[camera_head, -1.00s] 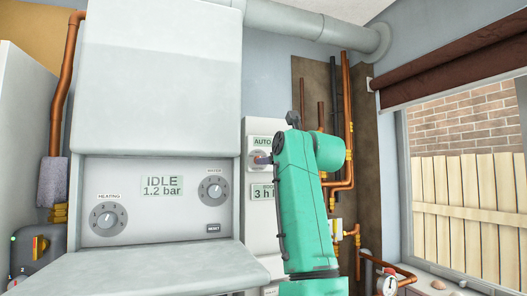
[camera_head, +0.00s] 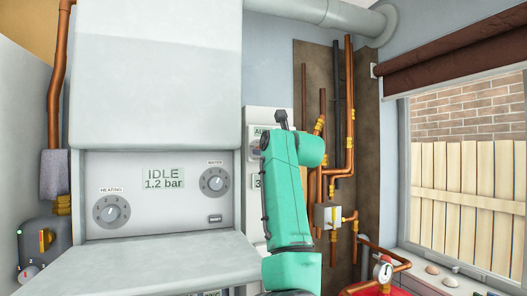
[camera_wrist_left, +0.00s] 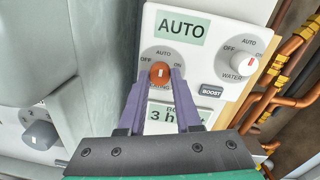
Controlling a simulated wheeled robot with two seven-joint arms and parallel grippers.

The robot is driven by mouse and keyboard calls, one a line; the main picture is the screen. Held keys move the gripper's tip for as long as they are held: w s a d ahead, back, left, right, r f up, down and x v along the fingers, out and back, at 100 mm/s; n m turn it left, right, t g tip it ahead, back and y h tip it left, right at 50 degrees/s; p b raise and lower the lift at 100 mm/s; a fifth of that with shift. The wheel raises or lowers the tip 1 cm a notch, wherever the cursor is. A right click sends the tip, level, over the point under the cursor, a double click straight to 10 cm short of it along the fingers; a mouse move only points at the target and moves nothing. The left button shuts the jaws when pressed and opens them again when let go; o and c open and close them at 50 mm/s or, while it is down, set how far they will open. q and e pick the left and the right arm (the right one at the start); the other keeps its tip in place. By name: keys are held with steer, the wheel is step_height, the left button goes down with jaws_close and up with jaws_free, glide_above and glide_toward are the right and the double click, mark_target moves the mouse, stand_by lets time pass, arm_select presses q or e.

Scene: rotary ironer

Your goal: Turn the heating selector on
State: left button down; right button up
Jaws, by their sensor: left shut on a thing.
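The white programmer (camera_wrist_left: 190,80) fills the middle of the left wrist view, with a display reading AUTO (camera_wrist_left: 181,28). Its heating selector (camera_wrist_left: 160,72) is an orange-red knob with a pale mark, on a grey dial lettered OFF, AUTO and ON. The mark looks roughly upright, towards AUTO. My left gripper (camera_wrist_left: 159,78) has its purple fingers on either side of this knob and is shut on it. My right gripper is not in view.
A white water selector (camera_wrist_left: 243,65) and a BOOST button (camera_wrist_left: 212,90) sit right of the heating selector. The boiler panel (camera_head: 150,215) with its own heating and water knobs stands at left. Copper pipes (camera_head: 350,100) run close on the right, before the window.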

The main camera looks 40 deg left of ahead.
arm_select(q)
steer(key=shift+m, duration=0.3)
steer(key=shift+r+m+t+b, duration=0.15)
steer(key=shift+m+b, duration=0.75)
steer(key=shift+m, duration=1.95)
steer(key=shift+f+m+t+b, duration=0.15)
steer(key=shift+m+b, duration=0.7)
steer(key=shift+m, duration=2)
steer(key=shift+r, duration=0.1)
steer(key=c, duration=0.6)
jaws_free()
steer(key=shift+w, duration=0.1)
